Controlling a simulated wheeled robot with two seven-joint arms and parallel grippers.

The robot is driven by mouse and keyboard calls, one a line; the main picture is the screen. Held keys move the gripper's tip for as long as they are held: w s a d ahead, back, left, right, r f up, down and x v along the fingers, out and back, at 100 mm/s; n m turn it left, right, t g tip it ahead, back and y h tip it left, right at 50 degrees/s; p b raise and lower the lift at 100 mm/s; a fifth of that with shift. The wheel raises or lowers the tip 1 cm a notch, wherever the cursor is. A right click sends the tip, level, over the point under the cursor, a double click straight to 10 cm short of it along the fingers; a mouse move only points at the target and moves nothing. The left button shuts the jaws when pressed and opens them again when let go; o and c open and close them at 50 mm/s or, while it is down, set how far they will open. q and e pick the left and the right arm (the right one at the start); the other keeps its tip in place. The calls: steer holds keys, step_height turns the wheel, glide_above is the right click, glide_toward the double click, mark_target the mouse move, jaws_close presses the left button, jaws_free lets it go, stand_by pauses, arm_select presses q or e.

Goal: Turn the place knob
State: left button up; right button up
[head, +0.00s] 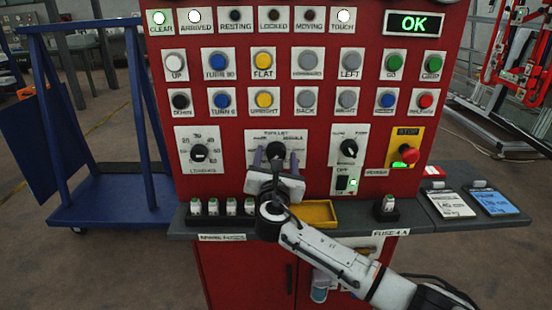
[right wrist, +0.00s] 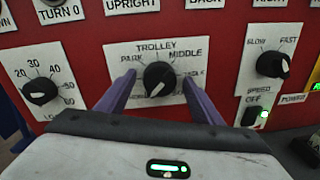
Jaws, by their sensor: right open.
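A black round knob (right wrist: 159,78) with a white pointer mark sits on a white plate headed TROLLEY in the right wrist view. Its mark points to the lower left. Legible positions include PARK and MIDDLE; the lower labels are partly unreadable. The knob also shows in the head view (head: 275,151). No plate clearly reads "place". My right gripper (head: 275,161) is open in front of this plate. In the right wrist view its purple fingers (right wrist: 158,86) stand either side of the knob, with a gap on each side. My left gripper is not in view.
A numbered knob (head: 199,152) is to the left and a SLOW/FAST knob (head: 348,149) to the right. A green-lit switch (head: 346,181) and red stop button (head: 408,153) are further right. Below, a grey shelf (head: 285,233) holds small fuses and a yellow tray (head: 317,212).

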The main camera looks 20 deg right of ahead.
steer(key=c, duration=1.1)
